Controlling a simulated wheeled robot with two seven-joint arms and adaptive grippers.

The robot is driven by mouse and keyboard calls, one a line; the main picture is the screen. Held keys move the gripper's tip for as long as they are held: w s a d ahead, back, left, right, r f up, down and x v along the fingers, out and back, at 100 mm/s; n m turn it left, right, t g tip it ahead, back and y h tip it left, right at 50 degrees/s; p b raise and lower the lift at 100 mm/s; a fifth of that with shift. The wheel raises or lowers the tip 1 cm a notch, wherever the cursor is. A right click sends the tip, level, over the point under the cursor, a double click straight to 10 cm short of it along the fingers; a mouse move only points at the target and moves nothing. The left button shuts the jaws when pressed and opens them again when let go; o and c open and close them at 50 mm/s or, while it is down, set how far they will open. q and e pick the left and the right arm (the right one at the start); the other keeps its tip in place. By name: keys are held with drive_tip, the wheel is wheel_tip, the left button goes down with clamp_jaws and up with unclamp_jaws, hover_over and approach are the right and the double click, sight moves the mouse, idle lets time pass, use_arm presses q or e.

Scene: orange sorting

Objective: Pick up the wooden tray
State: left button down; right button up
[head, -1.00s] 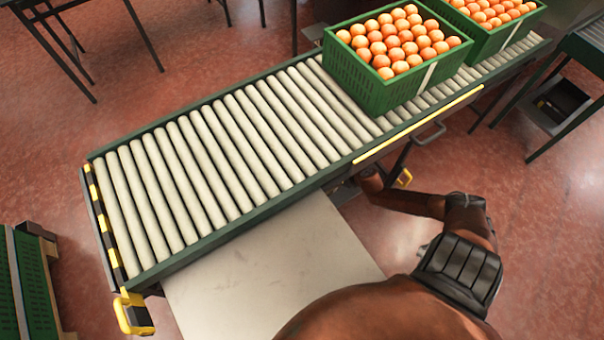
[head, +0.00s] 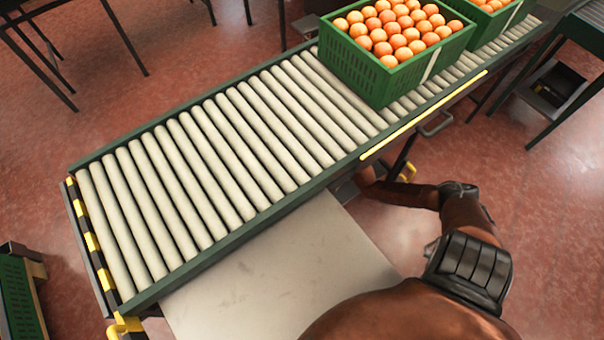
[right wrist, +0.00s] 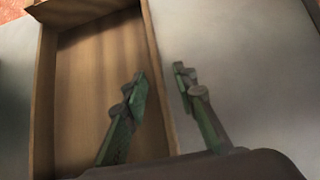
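The wooden tray (right wrist: 95,75) is in the left half of the right wrist view, a shallow open box with a flat brown bottom and thin raised walls. My right gripper (right wrist: 159,77) is open, with its two green fingers apart. The left finger overlaps the tray's inside and the right finger lies outside it. The tray's right wall runs between the fingertips in the picture; contact cannot be told. In the head view my right arm reaches in under the conveyor's edge, its gripper hidden. The tray and my left gripper are not seen there.
A roller conveyor (head: 210,150) crosses the head view, its near rollers empty. Green crates of oranges (head: 375,80) stand at its far right end. A pale flat surface (head: 285,270) lies below the conveyor's near side. A grey surface (right wrist: 245,70) lies right of the tray.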

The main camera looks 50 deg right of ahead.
drive_tip(key=shift+c, duration=0.3)
clamp_jaws()
drive_tip(key=shift+r, duration=0.1)
idle(0.4)
